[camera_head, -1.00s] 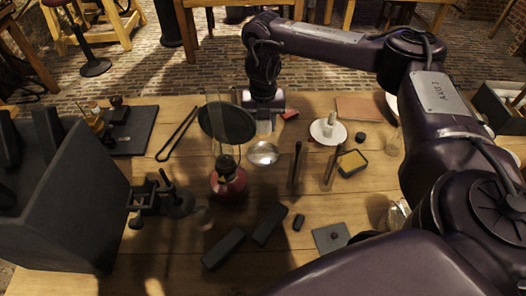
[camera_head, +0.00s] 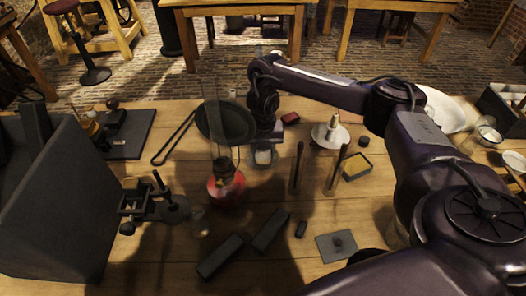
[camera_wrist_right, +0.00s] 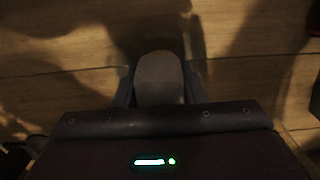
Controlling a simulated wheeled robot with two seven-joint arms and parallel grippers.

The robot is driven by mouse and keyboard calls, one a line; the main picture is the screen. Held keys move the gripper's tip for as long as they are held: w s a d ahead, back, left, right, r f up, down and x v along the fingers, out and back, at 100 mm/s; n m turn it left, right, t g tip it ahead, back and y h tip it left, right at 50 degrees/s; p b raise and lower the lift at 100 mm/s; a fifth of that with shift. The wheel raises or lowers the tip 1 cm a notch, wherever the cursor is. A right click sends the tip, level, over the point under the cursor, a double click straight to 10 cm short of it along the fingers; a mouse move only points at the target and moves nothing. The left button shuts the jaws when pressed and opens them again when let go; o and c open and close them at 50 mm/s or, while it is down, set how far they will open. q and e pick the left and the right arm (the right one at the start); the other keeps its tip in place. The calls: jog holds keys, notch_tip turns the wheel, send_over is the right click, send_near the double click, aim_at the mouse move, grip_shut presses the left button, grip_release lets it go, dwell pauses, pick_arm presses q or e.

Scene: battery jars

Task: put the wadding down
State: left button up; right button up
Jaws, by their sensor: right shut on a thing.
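My right gripper (camera_head: 263,148) reaches down over the middle of the table, behind and to the right of the red lamp. It is shut on a pale, rounded piece, the wadding (camera_head: 263,157). The wadding also shows between the two fingers in the right wrist view (camera_wrist_right: 160,79). It is low, close to the table or to the shallow clear dish there. The gripper hides most of that dish, and I cannot tell whether the wadding touches it. My left gripper is not in view.
The red lamp (camera_head: 227,187) with a tall glass chimney stands close by on the left. A dark round pan (camera_head: 224,121) lies behind it. Dark blocks (camera_head: 271,230) lie in front.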

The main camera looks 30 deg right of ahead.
jog(key=shift+f, duration=0.2)
jog(key=o, duration=0.6)
notch_tip(320, 180, up, 12)
jog(key=p, duration=0.5)
jog(key=shift+r, duration=0.2)
